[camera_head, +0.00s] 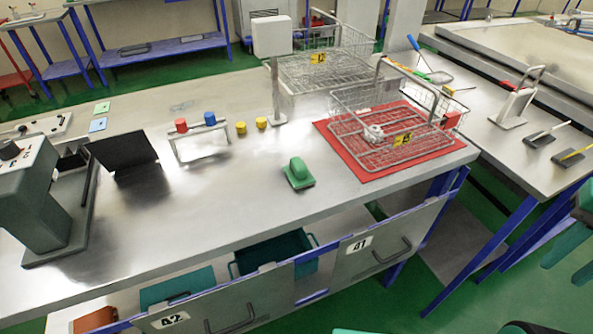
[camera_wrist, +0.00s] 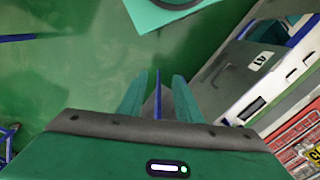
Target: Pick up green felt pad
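A small flat light-green square pad (camera_head: 102,107) lies at the far left of the steel table, just behind a similar light-blue square (camera_head: 97,125). A darker green block with a rounded handle (camera_head: 298,172) stands near the middle of the same table; I cannot tell its material. My gripper (camera_wrist: 155,85) shows in the wrist view with its two green fingers apart and nothing held between them. It points over the green floor beside the table front. Neither green item is seen in the wrist view.
A wire basket (camera_head: 390,112) stands on a red mat (camera_head: 348,152) at the table's right. A black plate (camera_head: 124,152), a grey machine (camera_head: 30,195), a small stand with red and blue caps (camera_head: 202,146) and yellow caps (camera_head: 241,128) occupy the left and middle. The front middle is clear.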

